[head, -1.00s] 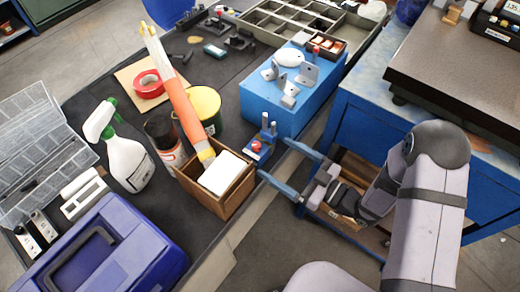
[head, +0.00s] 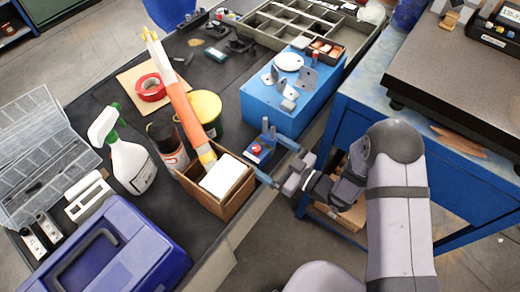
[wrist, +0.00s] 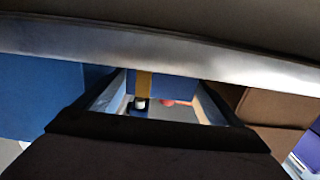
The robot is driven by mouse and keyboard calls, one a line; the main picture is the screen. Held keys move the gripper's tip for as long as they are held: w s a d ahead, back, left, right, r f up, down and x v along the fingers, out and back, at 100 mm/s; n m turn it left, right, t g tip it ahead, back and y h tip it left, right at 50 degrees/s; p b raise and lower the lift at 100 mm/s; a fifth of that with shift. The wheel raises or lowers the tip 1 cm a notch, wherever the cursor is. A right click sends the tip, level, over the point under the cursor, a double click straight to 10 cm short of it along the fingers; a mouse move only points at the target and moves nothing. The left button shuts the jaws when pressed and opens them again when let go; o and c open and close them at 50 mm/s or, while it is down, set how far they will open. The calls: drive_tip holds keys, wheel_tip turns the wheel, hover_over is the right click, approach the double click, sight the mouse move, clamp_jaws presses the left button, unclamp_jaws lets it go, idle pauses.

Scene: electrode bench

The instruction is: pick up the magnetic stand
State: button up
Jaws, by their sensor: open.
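The magnetic stand (head: 257,149), a small blue block with a red round knob and short upright posts, stands on the dark bench top near its right edge. It is upright, between the blue box and the wooden box. My gripper (head: 269,157) is open, coming in from the right, with its two fingers reaching to either side of the stand. I cannot tell whether they touch it. In the wrist view, a dark-and-white post (wrist: 140,103) and a red part show in the gap between the fingers; most of the stand is hidden there.
A blue box (head: 272,108) with metal parts on top stands just behind the stand. A yellow-lidded can (head: 203,108) stands to the left.

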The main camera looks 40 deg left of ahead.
drive_tip(key=shift+c, duration=0.6)
drive_tip(key=c, duration=2)
drive_tip(key=shift+w+a+r, duration=0.1)
drive_tip(key=shift+r, duration=0.1)
drive_tip(key=shift+c, duration=0.2)
drive_tip(key=shift+r, duration=5)
